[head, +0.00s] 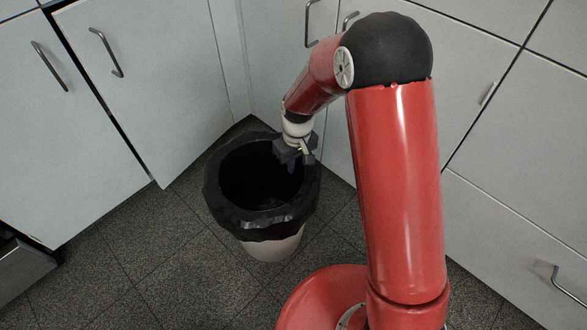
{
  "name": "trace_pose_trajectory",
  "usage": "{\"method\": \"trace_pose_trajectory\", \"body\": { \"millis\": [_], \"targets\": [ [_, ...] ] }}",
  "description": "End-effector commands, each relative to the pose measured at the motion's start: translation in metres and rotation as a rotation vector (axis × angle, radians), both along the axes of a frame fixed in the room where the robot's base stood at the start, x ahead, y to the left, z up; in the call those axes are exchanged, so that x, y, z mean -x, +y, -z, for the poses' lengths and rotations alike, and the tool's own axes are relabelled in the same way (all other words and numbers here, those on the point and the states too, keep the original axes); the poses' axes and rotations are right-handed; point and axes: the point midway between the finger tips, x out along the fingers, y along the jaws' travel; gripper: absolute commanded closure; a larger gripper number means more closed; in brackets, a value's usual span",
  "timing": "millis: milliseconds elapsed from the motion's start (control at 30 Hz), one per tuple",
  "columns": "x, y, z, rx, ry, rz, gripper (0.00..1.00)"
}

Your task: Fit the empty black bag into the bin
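The white bin (272,247) stands on the floor in the corner between the cabinets. The black bag (228,213) lines it, with its edge folded over the rim and hanging down the outside along the front and left. The bag's mouth is open and its inside is dark. My gripper (297,158) is at the right back part of the rim, over or at the bag's edge. The fingers are small and dark against the bag, so I cannot tell whether they are open or hold the bag. My gripper and arm hide part of the rim there.
White cabinets with a door (150,80) at the left and drawers (520,230) at the right close in the bin from behind. My red arm covers the right middle of the view. The dark tiled floor (130,255) is clear at the front left.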

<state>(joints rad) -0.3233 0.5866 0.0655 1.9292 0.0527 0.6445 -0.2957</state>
Motion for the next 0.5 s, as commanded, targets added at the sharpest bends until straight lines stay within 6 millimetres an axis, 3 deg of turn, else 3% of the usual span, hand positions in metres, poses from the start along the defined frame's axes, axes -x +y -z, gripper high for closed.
{"method": "trace_pose_trajectory", "body": {
  "millis": [100, 500],
  "targets": [
    [0.0, 0.0, 0.018, 0.0, 0.002, 0.0, 1.0],
    [0.0, 0.0, 0.024, 0.0, 0.0, 0.001, 1.0]
  ]
}}
